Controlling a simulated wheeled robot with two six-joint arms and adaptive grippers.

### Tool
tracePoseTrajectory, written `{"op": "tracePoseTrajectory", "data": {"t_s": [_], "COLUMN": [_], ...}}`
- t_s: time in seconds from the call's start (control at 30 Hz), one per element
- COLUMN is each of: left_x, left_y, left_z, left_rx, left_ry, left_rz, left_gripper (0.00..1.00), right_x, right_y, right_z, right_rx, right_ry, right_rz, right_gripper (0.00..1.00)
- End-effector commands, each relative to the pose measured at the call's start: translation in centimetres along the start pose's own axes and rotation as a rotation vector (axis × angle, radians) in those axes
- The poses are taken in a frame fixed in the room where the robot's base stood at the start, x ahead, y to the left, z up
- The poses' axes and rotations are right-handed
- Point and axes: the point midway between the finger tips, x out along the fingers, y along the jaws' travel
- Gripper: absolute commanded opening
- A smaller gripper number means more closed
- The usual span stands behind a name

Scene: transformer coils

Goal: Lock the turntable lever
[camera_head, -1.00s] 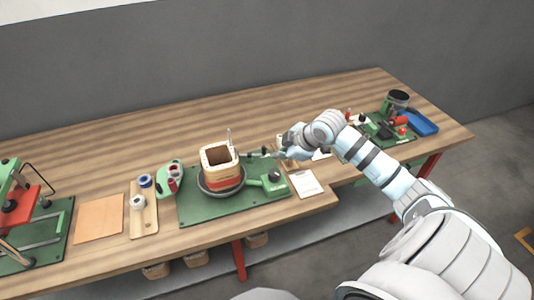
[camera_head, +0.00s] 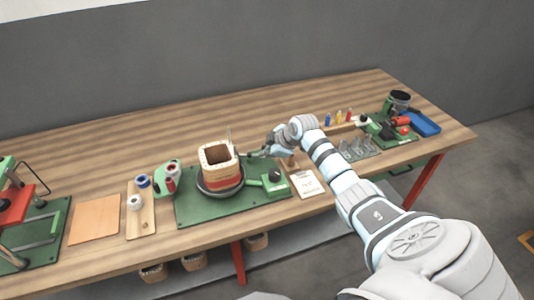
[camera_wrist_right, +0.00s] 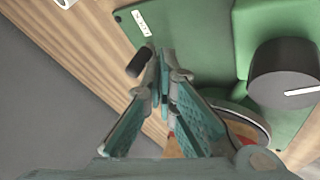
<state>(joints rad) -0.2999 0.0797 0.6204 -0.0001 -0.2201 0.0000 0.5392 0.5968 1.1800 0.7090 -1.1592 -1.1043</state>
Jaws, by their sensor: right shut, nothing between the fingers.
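The turntable is a dark round dish (camera_head: 222,190) on a green base plate (camera_head: 195,212), with a square cream and red coil (camera_head: 216,164) standing on it. It also shows in part in the right wrist view (camera_wrist_right: 243,122). My right gripper (camera_head: 252,154) is at the right of the coil, above the plate. In the right wrist view its fingers (camera_wrist_right: 162,80) are shut and empty. A short dark handle (camera_wrist_right: 140,62), perhaps the lever's grip, lies just left of the fingertips; I cannot tell whether they touch. My left gripper is not in view.
A green box with a dark knob (camera_head: 274,175) stands on the plate's right part; the knob looms at right in the wrist view (camera_wrist_right: 284,73). A clipboard (camera_head: 306,184) lies to the right. A green tape holder (camera_head: 167,178) and a wooden spool board (camera_head: 141,216) are to the left.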

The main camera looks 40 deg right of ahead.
Motion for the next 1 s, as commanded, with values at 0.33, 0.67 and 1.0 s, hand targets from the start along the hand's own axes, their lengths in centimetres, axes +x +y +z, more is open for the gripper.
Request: {"op": "tracePoseTrajectory", "data": {"t_s": [0.33,0.67,1.0], "left_x": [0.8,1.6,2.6], "left_y": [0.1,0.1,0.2], "left_z": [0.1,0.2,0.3], "left_rx": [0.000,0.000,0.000], "left_ry": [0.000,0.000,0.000], "left_rz": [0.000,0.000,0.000], "left_gripper": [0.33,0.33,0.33], "right_x": [0.2,0.2,0.3], "right_y": [0.1,0.4,0.7], "right_z": [0.2,0.4,0.5], "right_rx": [-0.025,-0.061,-0.108], "right_ry": [0.014,0.032,0.059], "right_rz": [-0.015,-0.034,-0.059], "right_gripper": [0.00,0.00,0.00]}}
